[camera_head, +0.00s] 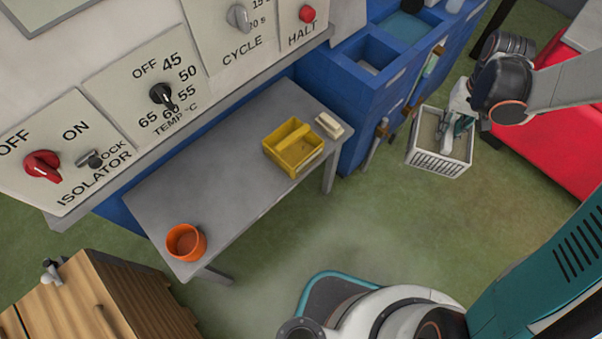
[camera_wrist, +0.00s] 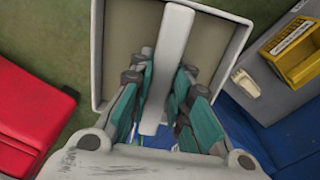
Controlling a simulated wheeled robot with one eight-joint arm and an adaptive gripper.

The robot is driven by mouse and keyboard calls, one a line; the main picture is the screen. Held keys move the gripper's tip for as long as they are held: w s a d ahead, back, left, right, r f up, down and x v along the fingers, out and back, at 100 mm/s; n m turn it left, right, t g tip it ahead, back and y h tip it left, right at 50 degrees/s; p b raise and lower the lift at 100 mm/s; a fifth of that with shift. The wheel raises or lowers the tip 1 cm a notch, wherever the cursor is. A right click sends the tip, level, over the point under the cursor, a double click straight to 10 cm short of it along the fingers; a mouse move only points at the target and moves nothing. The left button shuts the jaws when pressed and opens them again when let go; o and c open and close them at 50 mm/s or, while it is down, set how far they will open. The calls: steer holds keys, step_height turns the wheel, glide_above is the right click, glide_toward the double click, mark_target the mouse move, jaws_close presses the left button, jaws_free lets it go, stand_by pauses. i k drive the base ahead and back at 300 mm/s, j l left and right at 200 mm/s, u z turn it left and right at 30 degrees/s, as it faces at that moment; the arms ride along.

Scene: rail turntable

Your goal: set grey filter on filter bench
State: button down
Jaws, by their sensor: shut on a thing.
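The grey filter (camera_head: 441,160) is a pale, square, open-topped box with slotted sides and a bar handle across its top. In the wrist view its rim (camera_wrist: 97,55) surrounds a beige inside, and the handle (camera_wrist: 168,62) runs between my fingers. My gripper (camera_wrist: 158,98) is shut on that handle; in the head view my gripper (camera_head: 449,128) is at the top of the box. I cannot tell how far the box is above the floor. The filter bench (camera_head: 222,165), a grey table, stands left of it, with bare top in its middle.
A yellow box (camera_head: 293,150) and a small cream block (camera_head: 329,125) sit at the bench's far right end. An orange pot (camera_head: 186,242) sits at its near left end. A blue cabinet (camera_head: 352,125) stands between bench and filter. A red surface (camera_head: 560,135) is at right.

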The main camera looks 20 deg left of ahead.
mark_target(242, 199)
steer(key=u, duration=1.75)
steer(key=l+u, duration=0.25)
steer(key=l, duration=0.65)
steer(key=l+u, duration=0.25)
steer(key=l, duration=0.6)
steer(key=i+l, duration=0.15)
steer(key=i, duration=0.2)
